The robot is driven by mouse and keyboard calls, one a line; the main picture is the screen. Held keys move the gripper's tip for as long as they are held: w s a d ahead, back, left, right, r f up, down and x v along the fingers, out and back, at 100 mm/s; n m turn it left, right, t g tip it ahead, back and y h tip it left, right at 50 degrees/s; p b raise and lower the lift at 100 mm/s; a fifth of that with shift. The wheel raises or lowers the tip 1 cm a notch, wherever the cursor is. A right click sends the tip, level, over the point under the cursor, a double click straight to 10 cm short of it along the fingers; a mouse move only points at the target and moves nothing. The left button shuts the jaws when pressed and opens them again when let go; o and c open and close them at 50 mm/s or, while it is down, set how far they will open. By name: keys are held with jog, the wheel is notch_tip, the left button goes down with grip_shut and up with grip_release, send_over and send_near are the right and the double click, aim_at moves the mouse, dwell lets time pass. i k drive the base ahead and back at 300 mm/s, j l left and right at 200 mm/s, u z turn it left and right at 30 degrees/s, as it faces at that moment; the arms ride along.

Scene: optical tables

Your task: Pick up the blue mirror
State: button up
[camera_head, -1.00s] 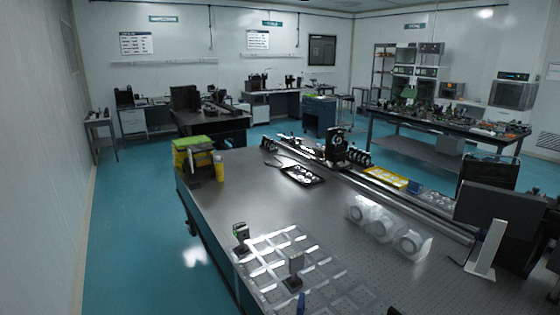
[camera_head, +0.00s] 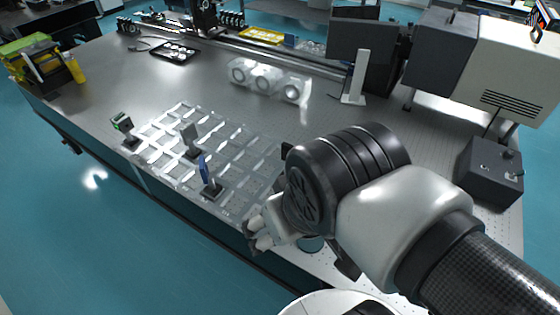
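The blue mirror (camera_head: 204,168) stands upright on a small dark base (camera_head: 212,191) at the front part of the clear gridded tray (camera_head: 165,125) on the optical table. My gripper (camera_head: 252,234) is to the right of the mirror and nearer the table's front edge, apart from it. Its two pale fingers look spread, with nothing between them. My wrist hides the table behind and to the right of the gripper.
Clear blocks with round openings (camera_head: 264,79) stand behind. A grey control box (camera_head: 490,168) is at the right. The table between tray and black parts tray (camera_head: 174,53) is bare.

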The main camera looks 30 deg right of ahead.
aim_at(214, 190)
jog(key=j+z, duration=0.4)
jog(key=j, duration=0.45)
jog(key=k+j+z, duration=0.1)
jog(key=j+z, duration=0.3)
jog(key=j, duration=0.45)
